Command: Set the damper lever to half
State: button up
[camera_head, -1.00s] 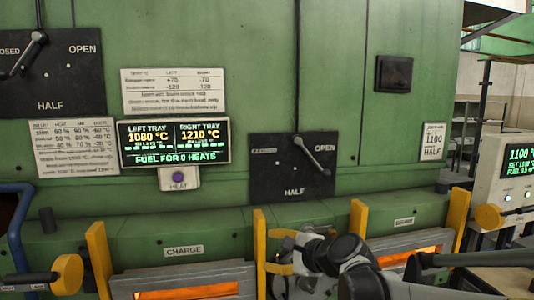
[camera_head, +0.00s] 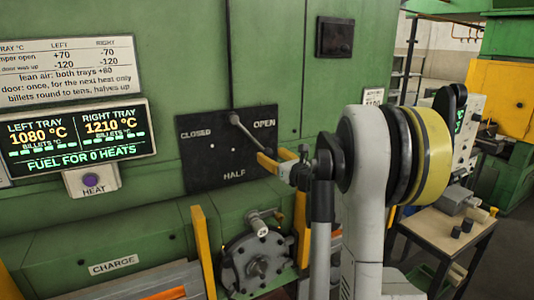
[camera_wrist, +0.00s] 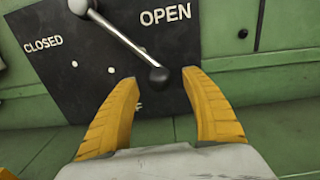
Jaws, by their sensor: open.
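The damper lever (camera_head: 246,131) is a grey rod on a black plate (camera_head: 205,165) marked CLOSED, HALF and OPEN. It slants down to the right from its pivot, on the OPEN side. In the wrist view the lever (camera_wrist: 118,38) ends in a dark round knob (camera_wrist: 158,77). My gripper (camera_wrist: 160,84) is open, with one yellow finger on each side of the knob and visible gaps to both. In the head view my gripper (camera_head: 266,161) is at the lever's lower end and hides the knob.
A display (camera_head: 77,138) reads left tray 1080 °C, right tray 1210 °C, fuel for 0 heats. A purple HEAT button (camera_head: 91,180) is below it. A round handwheel-like part (camera_head: 256,267) and yellow posts (camera_head: 204,250) stand below the plate. A small table (camera_head: 447,226) is at right.

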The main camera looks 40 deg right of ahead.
jog(key=shift+w+d, duration=0.15)
jog(key=shift+w, duration=0.55)
jog(key=shift+w+d, duration=0.1)
jog(key=shift+w, duration=0.55)
grip_shut()
jog(key=shift+w+a+f+m+b, duration=0.1)
jog(key=shift+a+f+m+b, duration=0.4)
jog(key=shift+a+b, duration=0.1)
jog(key=w+a+f+m+b, duration=0.2)
jog(key=a+m+b, duration=0.2)
jog(key=a+m, duration=0.3)
jog(key=shift+a+f, duration=0.35)
jog(key=shift+a, duration=0.55)
grip_release()
